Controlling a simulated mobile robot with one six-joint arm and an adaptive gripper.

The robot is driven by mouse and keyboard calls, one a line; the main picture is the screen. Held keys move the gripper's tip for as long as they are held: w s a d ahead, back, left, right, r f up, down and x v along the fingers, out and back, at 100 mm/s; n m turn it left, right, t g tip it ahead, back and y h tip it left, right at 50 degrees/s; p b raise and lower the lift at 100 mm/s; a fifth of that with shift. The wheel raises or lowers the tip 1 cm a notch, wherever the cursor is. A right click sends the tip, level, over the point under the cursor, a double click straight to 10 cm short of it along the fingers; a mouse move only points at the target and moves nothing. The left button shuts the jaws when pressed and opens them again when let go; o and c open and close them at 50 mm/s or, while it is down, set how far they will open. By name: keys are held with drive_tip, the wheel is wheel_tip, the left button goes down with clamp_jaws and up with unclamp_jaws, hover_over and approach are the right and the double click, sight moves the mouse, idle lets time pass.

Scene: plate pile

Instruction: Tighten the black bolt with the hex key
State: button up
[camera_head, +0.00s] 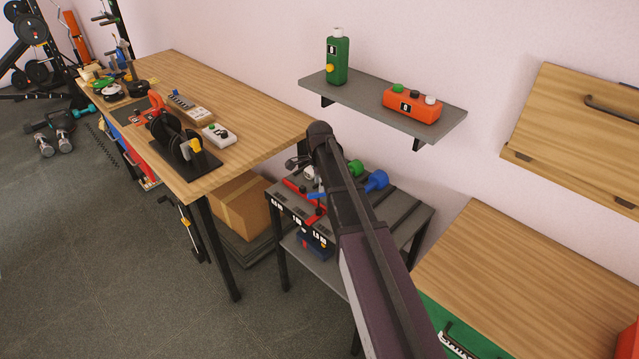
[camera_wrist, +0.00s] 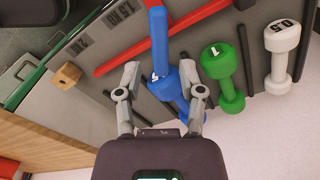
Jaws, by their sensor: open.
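My gripper (camera_wrist: 161,68) is open above a grey rack top, with one finger on each side of a blue piece in the wrist view. That piece is a long blue bar (camera_wrist: 159,40) ending by a blue dumbbell head (camera_wrist: 162,84); I cannot tell whether they are one object. Contact with the fingers cannot be told. In the head view my gripper (camera_head: 299,162) is at the far end of my dark arm, over the rack. I cannot make out a hex key or a black bolt in either view.
The rack also holds a green dumbbell (camera_wrist: 223,75), a white dumbbell (camera_wrist: 281,50) and a red bar (camera_wrist: 120,57). A wooden block (camera_wrist: 66,75) lies at the left. A wall shelf (camera_head: 365,98) hangs above. A wooden workbench (camera_head: 270,120) stands left, carrying a black device (camera_head: 170,135).

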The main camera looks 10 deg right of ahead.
sight(318, 197)
drive_tip(key=shift+f+b, duration=3.55)
drive_tip(key=shift+f, duration=0.3)
clamp_jaws()
drive_tip(key=m, duration=0.8)
drive_tip(key=shift+s+a+m, duration=0.1)
drive_tip(key=shift+m, duration=0.3)
drive_tip(key=m, duration=0.4)
drive_tip(key=shift+a+m, duration=0.15)
drive_tip(key=shift+m, duration=2.05)
